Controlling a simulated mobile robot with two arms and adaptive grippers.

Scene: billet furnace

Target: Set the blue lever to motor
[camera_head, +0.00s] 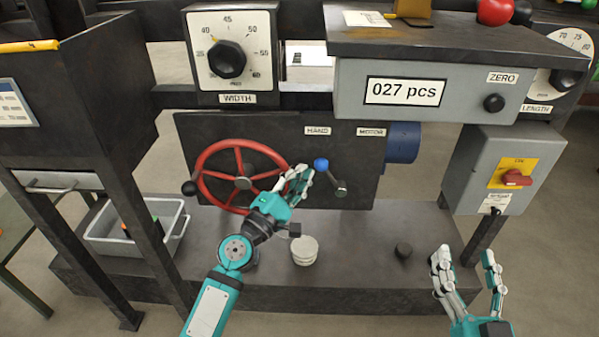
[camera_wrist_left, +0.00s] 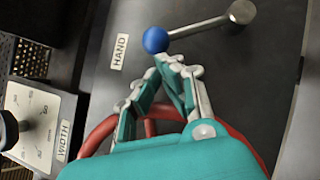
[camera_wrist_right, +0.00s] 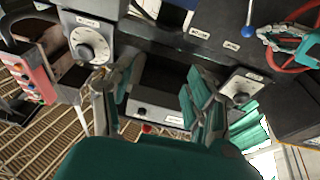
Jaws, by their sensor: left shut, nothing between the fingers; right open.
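The blue lever has a round blue knob (camera_head: 321,164) on a short metal arm. Its pivot (camera_head: 341,188) sits lower right of the knob on the dark panel, so the lever leans up and left, towards the HAND label (camera_head: 317,131). The MOTOR label (camera_head: 371,132) is to the right. My left gripper (camera_head: 306,174) is shut and empty just left of the knob. In the left wrist view its fingertips (camera_wrist_left: 170,62) are right by the knob (camera_wrist_left: 156,40); I cannot tell whether they touch. My right gripper (camera_head: 464,256) is open and empty, low at the right.
A red handwheel (camera_head: 208,163) is behind and left of my left gripper. A blue motor (camera_head: 404,143) is right of the panel. A grey switch box (camera_head: 470,180) with a red knob stands above my right gripper. Pale discs (camera_head: 305,251) lie on the base.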

